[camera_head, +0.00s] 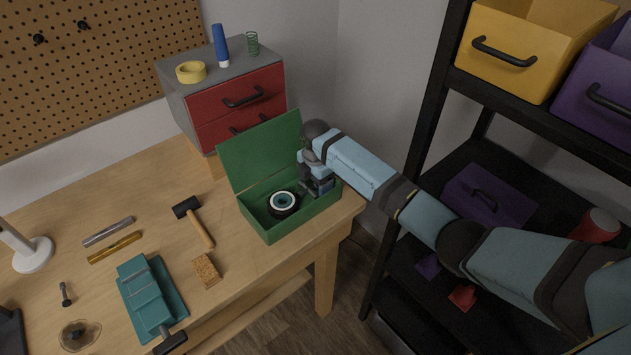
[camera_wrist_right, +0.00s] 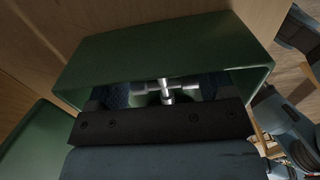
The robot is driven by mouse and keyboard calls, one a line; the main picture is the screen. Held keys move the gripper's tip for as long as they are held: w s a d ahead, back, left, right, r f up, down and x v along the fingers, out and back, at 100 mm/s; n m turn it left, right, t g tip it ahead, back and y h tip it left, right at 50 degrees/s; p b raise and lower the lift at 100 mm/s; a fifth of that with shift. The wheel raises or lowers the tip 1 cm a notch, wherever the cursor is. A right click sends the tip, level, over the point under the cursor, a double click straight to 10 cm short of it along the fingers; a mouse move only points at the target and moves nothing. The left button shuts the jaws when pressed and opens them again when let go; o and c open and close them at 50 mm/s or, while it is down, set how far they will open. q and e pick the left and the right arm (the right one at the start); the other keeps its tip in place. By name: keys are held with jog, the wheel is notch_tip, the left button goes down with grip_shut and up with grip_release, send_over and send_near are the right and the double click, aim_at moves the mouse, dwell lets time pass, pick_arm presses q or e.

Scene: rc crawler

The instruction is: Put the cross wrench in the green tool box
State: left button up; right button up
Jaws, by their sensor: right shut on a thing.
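The green tool box (camera_head: 290,229) stands with its lid (camera_head: 259,150) open at the right end of the workbench. My right gripper (camera_head: 321,187) reaches down into the right part of the box. In the right wrist view my right gripper (camera_wrist_right: 165,92) is shut on the silver cross wrench (camera_wrist_right: 163,87). The wrench is beside a green wall of the tool box (camera_wrist_right: 165,45), and its lower part is hidden by the gripper body. I cannot tell whether it touches the box floor. In the head view the gripper hides the wrench. My left gripper is not in view.
A black wheel with a pale rim (camera_head: 283,203) lies in the box, left of my right gripper. A red drawer cabinet (camera_head: 240,103) stands behind the box. A mallet (camera_head: 196,219), a sponge-like block (camera_head: 206,270) and a teal vise (camera_head: 148,294) are on the bench. A black shelf (camera_head: 425,130) is right.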

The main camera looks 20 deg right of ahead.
jog(key=shift+f, duration=0.2)
jog(key=shift+f, duration=0.15)
jog(key=o, duration=0.9)
notch_tip(320, 180, up, 12)
jog(key=shift+r+b, duration=0.2)
jog(key=shift+b, duration=0.2)
